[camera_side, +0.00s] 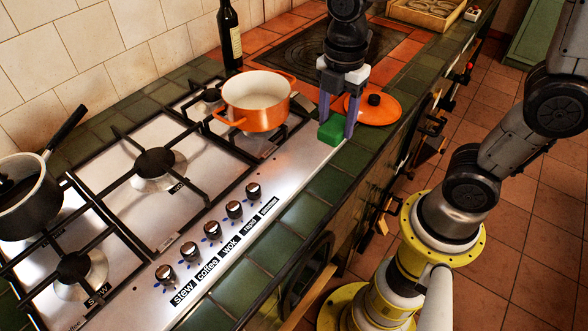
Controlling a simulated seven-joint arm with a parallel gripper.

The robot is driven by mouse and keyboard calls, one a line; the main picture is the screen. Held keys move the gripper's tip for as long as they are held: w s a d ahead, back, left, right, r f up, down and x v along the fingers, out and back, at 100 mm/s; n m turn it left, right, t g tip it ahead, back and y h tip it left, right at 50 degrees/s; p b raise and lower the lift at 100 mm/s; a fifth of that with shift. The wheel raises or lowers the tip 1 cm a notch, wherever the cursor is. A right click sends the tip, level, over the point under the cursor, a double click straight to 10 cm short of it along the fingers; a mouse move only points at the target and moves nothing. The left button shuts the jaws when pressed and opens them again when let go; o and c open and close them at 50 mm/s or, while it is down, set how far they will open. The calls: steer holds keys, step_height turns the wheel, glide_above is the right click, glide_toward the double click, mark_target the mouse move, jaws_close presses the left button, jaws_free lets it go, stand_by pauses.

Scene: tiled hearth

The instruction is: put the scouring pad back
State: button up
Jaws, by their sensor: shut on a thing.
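A green block-shaped scouring pad (331,131) is between the fingers of my gripper (337,125), at the right end of the steel hob. My gripper points down and is shut on the pad. The pad is at or just above the green tiled counter edge; I cannot tell whether it touches the surface. Its upper part is partly hidden by the fingers.
An orange pot (256,101) stands on a burner left of my gripper. An orange lid (380,109) lies to the right, close to the fingers. A dark bottle (231,40) stands behind. A dark saucepan (30,205) is at far left. Green tiles (305,212) in front are clear.

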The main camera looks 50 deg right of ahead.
steer(key=s+f, duration=0.1)
steer(key=s, duration=0.4)
steer(key=w+f, duration=0.3)
steer(key=w, duration=0.1)
steer(key=w+a+f, duration=0.1)
steer(key=w+f, duration=0.2)
steer(key=w, duration=0.2)
steer(key=w+f, duration=0.4)
steer(key=shift+w+a+f, duration=0.1)
steer(key=shift+w+a, duration=0.05)
steer(key=shift+a, duration=0.15)
steer(key=shift+w+f, duration=0.15)
steer(key=shift+f, duration=1.55)
steer(key=shift+f, duration=0.1)
steer(key=o, duration=1.2)
